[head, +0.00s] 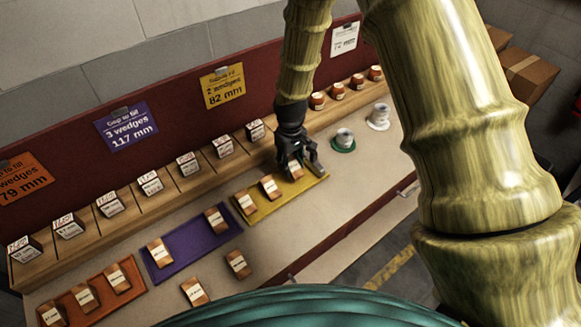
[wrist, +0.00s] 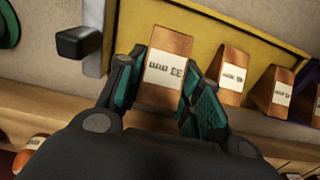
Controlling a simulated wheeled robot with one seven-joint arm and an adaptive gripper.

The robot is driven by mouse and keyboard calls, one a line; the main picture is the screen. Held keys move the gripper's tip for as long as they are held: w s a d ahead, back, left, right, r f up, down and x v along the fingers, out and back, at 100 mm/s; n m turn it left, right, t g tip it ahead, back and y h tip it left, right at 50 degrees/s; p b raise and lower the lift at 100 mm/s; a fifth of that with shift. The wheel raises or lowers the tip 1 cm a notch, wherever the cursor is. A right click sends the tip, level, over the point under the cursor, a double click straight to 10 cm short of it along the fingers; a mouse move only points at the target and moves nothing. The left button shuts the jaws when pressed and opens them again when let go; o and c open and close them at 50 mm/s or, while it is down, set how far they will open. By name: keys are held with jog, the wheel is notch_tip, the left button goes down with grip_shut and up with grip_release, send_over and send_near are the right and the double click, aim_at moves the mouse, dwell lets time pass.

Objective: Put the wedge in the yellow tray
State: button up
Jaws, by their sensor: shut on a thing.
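My gripper (head: 297,164) is shut on a wooden wedge (head: 296,173) with a white label, at the right part of the yellow tray (head: 311,189). The held wedge also shows between the fingers in the wrist view (wrist: 168,62). I cannot tell whether it touches the tray floor. Two more labelled wedges lie in the yellow tray, one in the middle (head: 270,187) and one at the left end (head: 245,203). In the wrist view the tray (wrist: 215,22) spreads behind the held wedge, with the middle wedge (wrist: 233,75) close to the right finger.
A purple tray (head: 190,245) and an orange tray (head: 95,290) holding wedges lie to the left. Loose wedges (head: 238,264) lie in front. A shelf of labelled blocks (head: 150,184) runs behind. Cards (head: 222,86) hang on the backboard.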

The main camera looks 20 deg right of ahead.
aim_at(291, 160)
jog(key=shift+f+p, duration=0.5)
jog(key=shift+f, duration=0.9)
jog(key=shift+f, duration=0.1)
jog(key=o, duration=1)
jog(key=shift+o, duration=0.2)
jog(key=shift+r+b, duration=1.75)
jog(key=shift+r, duration=4.35)
